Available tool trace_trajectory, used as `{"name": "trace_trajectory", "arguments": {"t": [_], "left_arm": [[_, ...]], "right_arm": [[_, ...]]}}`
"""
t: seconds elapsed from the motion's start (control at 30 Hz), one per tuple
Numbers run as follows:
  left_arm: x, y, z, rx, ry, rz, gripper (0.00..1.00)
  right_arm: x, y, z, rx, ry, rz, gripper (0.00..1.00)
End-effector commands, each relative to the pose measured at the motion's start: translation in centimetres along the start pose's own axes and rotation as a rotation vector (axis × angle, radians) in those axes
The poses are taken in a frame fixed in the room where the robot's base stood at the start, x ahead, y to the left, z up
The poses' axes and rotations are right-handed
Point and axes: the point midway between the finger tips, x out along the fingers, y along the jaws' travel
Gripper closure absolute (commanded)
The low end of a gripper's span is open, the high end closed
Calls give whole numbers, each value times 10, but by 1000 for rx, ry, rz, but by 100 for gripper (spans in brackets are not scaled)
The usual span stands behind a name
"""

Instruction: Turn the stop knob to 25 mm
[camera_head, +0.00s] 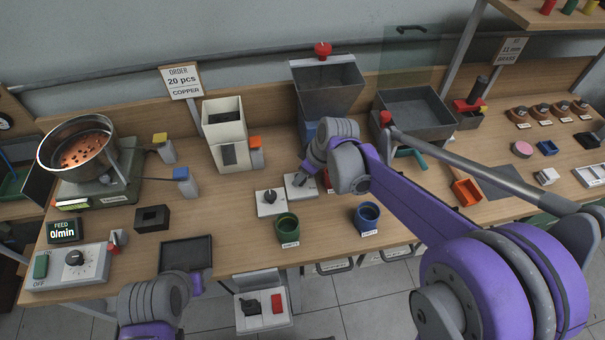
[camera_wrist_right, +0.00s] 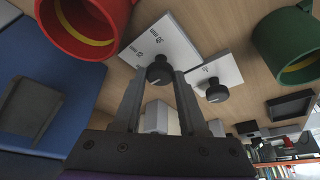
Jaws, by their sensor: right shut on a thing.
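The stop knob (camera_wrist_right: 160,70) is a dark round knob on a white plate (camera_wrist_right: 152,38) with small scale marks too small to read. In the right wrist view my right gripper (camera_wrist_right: 159,78) is shut on this knob. In the head view the plate (camera_head: 296,191) is partly hidden by my right gripper (camera_head: 302,180). A second dark knob (camera_wrist_right: 217,92) on its own white plate (camera_wrist_right: 222,68) sits beside it; it also shows in the head view (camera_head: 269,196). The held knob's setting cannot be read.
A green cup (camera_head: 287,227) and a blue cup (camera_head: 367,216) stand in front of the knob plates. A red cup (camera_wrist_right: 88,25) is close to my right gripper. A dark tray (camera_head: 186,252) lies at the front edge. Hoppers and a beige box (camera_head: 225,134) stand behind.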

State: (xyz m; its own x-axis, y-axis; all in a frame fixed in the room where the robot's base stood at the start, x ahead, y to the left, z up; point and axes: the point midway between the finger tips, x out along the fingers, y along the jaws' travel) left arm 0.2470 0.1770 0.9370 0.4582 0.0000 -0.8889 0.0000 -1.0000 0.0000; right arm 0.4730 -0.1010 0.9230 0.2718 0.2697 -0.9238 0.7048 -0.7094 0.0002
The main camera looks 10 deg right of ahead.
Motion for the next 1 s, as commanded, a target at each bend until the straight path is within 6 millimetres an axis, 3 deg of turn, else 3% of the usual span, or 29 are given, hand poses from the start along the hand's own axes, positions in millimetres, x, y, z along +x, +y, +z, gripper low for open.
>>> {"name": "trace_trajectory", "arguments": {"t": [0.47,1.0], "left_arm": [[2,0,2,0,-2,0,50],[10,0,10,0,-8,0,50]], "right_arm": [[0,-1,0,72,0,30,100],[1,-4,-1,491,0,205,100]]}}
